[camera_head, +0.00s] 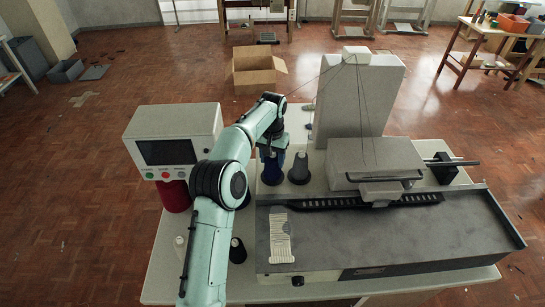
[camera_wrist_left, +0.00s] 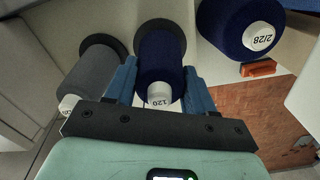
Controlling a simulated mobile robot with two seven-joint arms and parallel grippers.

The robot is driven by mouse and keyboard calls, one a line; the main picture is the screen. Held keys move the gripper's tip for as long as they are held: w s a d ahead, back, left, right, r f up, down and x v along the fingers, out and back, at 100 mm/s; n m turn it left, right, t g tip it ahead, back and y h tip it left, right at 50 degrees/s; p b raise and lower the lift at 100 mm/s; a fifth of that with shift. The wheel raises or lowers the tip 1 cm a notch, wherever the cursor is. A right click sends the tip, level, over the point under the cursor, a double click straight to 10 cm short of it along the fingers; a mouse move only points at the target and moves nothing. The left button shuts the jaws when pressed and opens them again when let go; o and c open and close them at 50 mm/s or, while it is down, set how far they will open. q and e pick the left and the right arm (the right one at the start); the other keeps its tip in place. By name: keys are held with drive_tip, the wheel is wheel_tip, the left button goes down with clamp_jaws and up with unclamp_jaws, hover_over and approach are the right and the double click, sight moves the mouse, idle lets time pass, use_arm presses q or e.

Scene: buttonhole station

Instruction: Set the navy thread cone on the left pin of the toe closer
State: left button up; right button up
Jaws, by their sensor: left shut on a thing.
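My left gripper (camera_head: 272,150) reaches from above to the left back of the station. It is shut on a navy thread cone (camera_head: 272,170), whose pale top marked 120 faces the left wrist camera. In the left wrist view the two blue fingers (camera_wrist_left: 160,92) flank this navy cone (camera_wrist_left: 160,62). A dark round disc (camera_wrist_left: 152,27) shows behind its far end; I cannot tell whether the cone rests on it, and any pin is hidden. A grey cone (camera_head: 299,170) stands close beside it, on its own disc, also in the left wrist view (camera_wrist_left: 90,82). My right gripper is not in view.
A larger navy cone marked 2/28 (camera_wrist_left: 235,22) stands nearby. The toe closer (camera_head: 375,160) fills the right side, with a tall grey panel (camera_head: 355,105) behind. A control box (camera_head: 172,140), red cone (camera_head: 175,197) and dark cone (camera_head: 237,252) are at left.

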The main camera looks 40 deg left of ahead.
use_arm(q)
drive_tip(key=shift+f, duration=0.1)
drive_tip(key=o, duration=1.2)
wheel_tip(320, 180, up, 9)
drive_tip(key=shift+w+f+p, duration=0.1)
drive_tip(key=shift+w+p, duration=0.05)
drive_tip(key=shift+p, duration=0.85)
wheel_tip(320, 180, up, 4)
drive_tip(key=shift+r, duration=0.25)
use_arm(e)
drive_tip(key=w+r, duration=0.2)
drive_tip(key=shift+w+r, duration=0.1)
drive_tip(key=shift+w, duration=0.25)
